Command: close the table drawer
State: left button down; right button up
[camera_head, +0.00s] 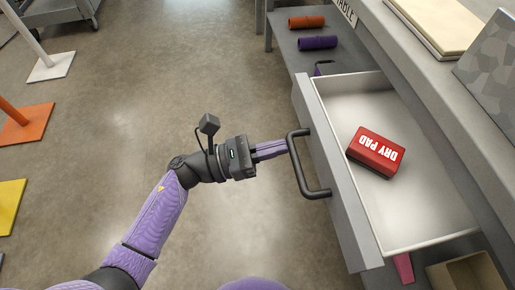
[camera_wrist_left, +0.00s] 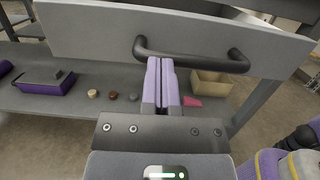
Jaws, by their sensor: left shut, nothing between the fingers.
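The table drawer (camera_head: 337,166) is pulled out, and its pale inside is visible. A red block marked "DRY PAD" (camera_head: 376,152) lies in it. A dark bar handle (camera_head: 308,166) is on the grey drawer front, and the handle also shows in the left wrist view (camera_wrist_left: 190,58). My left gripper (camera_head: 286,147) is shut and empty, with its purple fingertips at the handle bar. In the left wrist view the fingertips (camera_wrist_left: 161,62) overlap the bar; I cannot tell whether they touch it. My right gripper is not in view.
A lower shelf (camera_head: 290,62) under the table holds an orange roll (camera_head: 306,22) and a purple roll (camera_head: 317,43). A tan open box (camera_head: 466,274) sits below the drawer. Coloured stands are at the far left. The floor before the drawer is clear.

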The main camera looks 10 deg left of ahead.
aim_at(366, 131)
pick_arm(q)
jog(key=f+b+x, duration=0.1)
jog(key=x, duration=0.4)
jog(key=f+b+x, duration=0.1)
jog(key=b+x, duration=0.1)
jog(key=x, duration=0.3)
jog(key=f+b+x, duration=0.1)
jog(key=b+x, duration=0.1)
jog(key=x, duration=0.3)
jog(key=shift+w+d, duration=0.1)
jog(key=shift+d, duration=0.6)
jog(key=shift+w+d+r, duration=0.1)
jog(key=shift+w+d, duration=0.05)
jog(key=shift+d, duration=0.3)
jog(key=shift+r+b, duration=0.1)
jog(key=shift+b, duration=0.2)
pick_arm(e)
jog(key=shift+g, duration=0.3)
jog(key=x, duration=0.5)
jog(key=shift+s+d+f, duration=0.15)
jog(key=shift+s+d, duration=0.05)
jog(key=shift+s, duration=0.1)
pick_arm(q)
jog(key=shift+r, duration=0.1)
